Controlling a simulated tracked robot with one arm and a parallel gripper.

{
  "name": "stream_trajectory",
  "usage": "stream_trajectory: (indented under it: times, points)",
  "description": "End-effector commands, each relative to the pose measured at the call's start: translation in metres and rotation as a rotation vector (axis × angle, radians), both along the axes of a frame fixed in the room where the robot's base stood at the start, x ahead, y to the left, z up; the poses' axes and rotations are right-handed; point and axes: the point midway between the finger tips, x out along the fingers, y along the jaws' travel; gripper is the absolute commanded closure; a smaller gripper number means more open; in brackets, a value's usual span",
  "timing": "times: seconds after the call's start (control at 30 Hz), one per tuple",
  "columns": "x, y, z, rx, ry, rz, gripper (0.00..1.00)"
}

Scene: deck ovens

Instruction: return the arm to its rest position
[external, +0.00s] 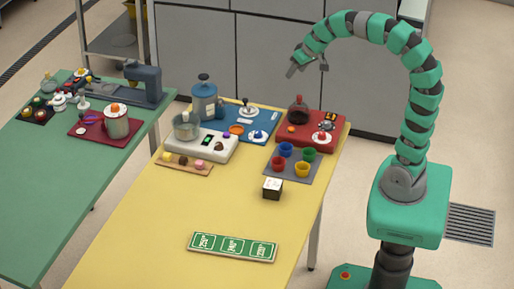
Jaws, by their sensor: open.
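My arm is green with grey joints and rises from its base at the right of the external view. It arches up and over to the left, well above the table. My gripper (307,68) hangs at the end of the arch, above the far end of the yellow table (190,225). Its two dark fingers are spread apart, with nothing seen between them. It is apart from every object.
The yellow table holds a blue mat (228,118), a white appliance with a metal bowl (187,126), a red unit (315,132), coloured cups on a grey mat (285,171), a small dark box with a white top (272,189) and a green sign (233,247). A green table (45,205) stands left.

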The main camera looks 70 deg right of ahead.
Motion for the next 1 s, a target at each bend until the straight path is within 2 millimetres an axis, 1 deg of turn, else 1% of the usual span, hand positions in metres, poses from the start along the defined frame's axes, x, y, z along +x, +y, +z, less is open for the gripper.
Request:
stream_trajectory:
  times: [0.03,0.07,0.1,0.17,0.2,0.27,0.3,0.4,0.5,0.6,0.7,1.0]
  points:
    - [0.012,0.014,0.032,-0.031,-0.089,0.049,0.48]
    - [0.018,0.021,0.05,-0.05,-0.139,0.075,0.48]
    - [0.023,0.03,0.073,-0.072,-0.201,0.11,0.48]
    - [0.031,0.045,0.107,-0.105,-0.296,0.156,0.48]
    - [0.033,0.055,0.132,-0.124,-0.36,0.187,0.48]
    - [0.034,0.07,0.169,-0.151,-0.454,0.23,0.48]
    - [0.033,0.079,0.193,-0.168,-0.516,0.256,0.48]
    - [0.027,0.1,0.242,-0.197,-0.643,0.31,0.48]
    - [0.017,0.114,0.282,-0.217,-0.746,0.345,0.48]
    - [0.009,0.122,0.306,-0.23,-0.808,0.366,0.48]
    - [0.006,0.126,0.316,-0.236,-0.835,0.375,0.48]
    - [0.006,0.126,0.318,-0.237,-0.839,0.376,0.48]
